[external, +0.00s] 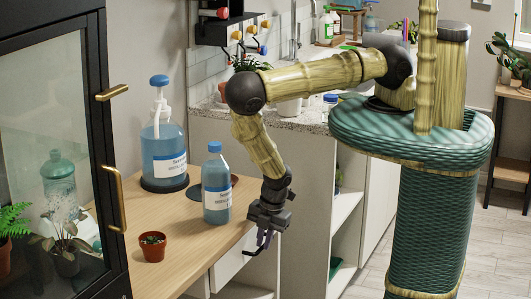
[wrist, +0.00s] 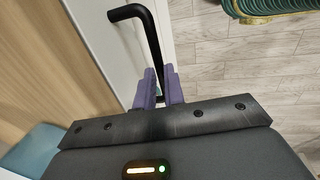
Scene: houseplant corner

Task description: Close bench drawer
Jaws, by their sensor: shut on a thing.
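My gripper (external: 263,232) is at the front edge of the wooden bench, below the height of its top. In the wrist view, the purple fingers of my gripper (wrist: 159,88) are closed around one arm of a black bar handle (wrist: 146,32). The handle also shows in the external view, dark and bent, below my gripper. The white bench drawer (external: 232,262) is under the bench top, and its pale front (wrist: 100,28) lies beside the handle in the wrist view. My gripper and the bench top hide part of it, so I cannot tell how far it stands out.
On the bench top (external: 185,222) stand a blue bottle (external: 217,190), a large pump bottle (external: 163,145) and a small potted plant (external: 153,246). A black glass cabinet (external: 62,150) is at left. A counter with open shelves (external: 345,215) is right of my gripper.

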